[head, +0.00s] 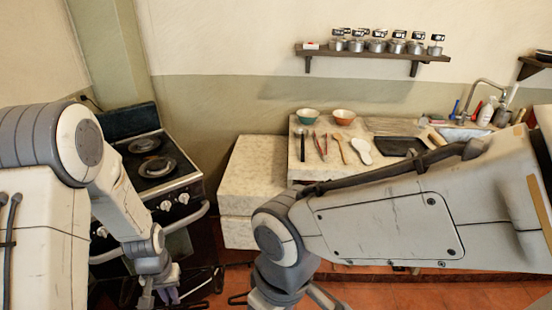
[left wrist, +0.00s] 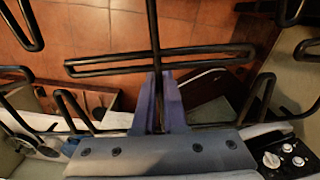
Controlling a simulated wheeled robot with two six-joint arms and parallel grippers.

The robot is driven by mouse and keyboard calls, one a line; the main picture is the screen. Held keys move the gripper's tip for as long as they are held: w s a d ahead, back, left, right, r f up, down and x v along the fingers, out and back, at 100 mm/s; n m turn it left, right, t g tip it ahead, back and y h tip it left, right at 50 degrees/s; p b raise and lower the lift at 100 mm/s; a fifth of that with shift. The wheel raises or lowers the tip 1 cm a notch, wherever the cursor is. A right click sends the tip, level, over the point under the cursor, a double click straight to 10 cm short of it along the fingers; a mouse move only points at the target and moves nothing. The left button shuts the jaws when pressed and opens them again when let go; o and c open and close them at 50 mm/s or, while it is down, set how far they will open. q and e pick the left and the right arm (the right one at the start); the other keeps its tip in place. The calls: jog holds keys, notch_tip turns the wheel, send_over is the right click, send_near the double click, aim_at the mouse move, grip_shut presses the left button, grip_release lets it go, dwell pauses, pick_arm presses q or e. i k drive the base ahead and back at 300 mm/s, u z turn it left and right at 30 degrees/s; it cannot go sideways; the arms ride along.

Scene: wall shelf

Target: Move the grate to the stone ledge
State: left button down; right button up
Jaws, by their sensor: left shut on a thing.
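The grate is a black wire frame with long looped bars. It fills much of the left wrist view (left wrist: 200,50). My left gripper (left wrist: 160,88) has its purple fingers closed on the grate's middle bar. In the head view the left gripper (head: 168,294) is low in front of the stove, and only part of the grate (head: 238,298) shows above the red floor. The pale stone ledge (head: 255,175) is to the right of the stove, above and right of the left gripper. My right gripper (head: 305,298) is mostly cut off at the bottom edge, and its jaws are unclear.
The stove (head: 158,170) stands at the left, its front rail near my left arm. The stone counter (head: 308,165) right of the ledge holds bowls, utensils and a dark board (head: 398,146). The ledge top looks bare. A wall shelf (head: 375,52) holds several tins.

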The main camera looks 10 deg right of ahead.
aim_at(258, 161)
jog(key=z, duration=0.45)
jog(key=i, duration=0.5)
jog(key=z, duration=0.25)
